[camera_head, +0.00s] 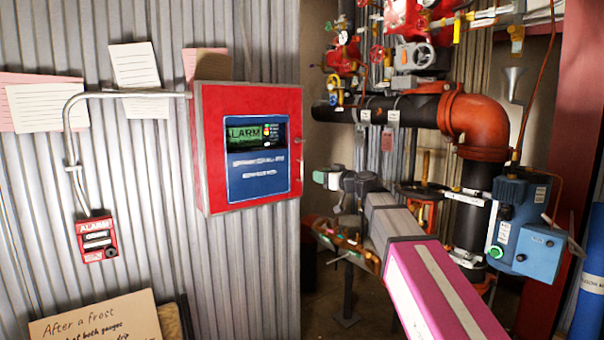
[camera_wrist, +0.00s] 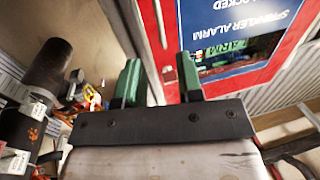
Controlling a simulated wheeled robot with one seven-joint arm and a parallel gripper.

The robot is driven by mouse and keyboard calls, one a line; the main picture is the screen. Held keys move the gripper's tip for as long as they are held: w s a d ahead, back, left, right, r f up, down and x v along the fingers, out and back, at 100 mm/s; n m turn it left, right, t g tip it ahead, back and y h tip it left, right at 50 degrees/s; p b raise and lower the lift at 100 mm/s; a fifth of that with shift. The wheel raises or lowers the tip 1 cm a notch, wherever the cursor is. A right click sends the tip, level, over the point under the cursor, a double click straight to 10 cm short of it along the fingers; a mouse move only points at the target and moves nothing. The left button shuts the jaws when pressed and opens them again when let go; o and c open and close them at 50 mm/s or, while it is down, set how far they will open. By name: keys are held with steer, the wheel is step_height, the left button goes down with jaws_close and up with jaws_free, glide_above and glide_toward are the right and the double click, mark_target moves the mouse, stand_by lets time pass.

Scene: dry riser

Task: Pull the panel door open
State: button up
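The red alarm panel (camera_head: 250,100) hangs on the corrugated wall, and its door looks shut. A blue display area (camera_head: 258,180) with a green "ALARM" screen is on its front. A small handle (camera_head: 299,167) shows at the door's right edge. My gripper (camera_head: 322,180) is just right of that edge and slightly lower, apart from it in the picture. In the wrist view my gripper (camera_wrist: 158,72) has its two green-tipped fingers spread, with nothing clearly held between them. The red panel (camera_wrist: 170,45) appears upside down beyond the fingers, its edge near the gap between them.
A red alarm call box (camera_head: 98,240) and conduit (camera_head: 68,125) are on the wall at left. Black and orange pipes (camera_head: 478,120) with valves and a blue device (camera_head: 525,222) stand at right. A cardboard sign (camera_head: 100,318) is at lower left. The space before the panel looks clear.

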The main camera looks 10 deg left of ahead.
mark_target(302, 178)
steer(key=x, duration=0.9)
steer(key=shift+w+a+f, duration=0.1)
steer(key=shift+w+a, duration=0.1)
steer(key=shift+a, duration=0.1)
jaws_close()
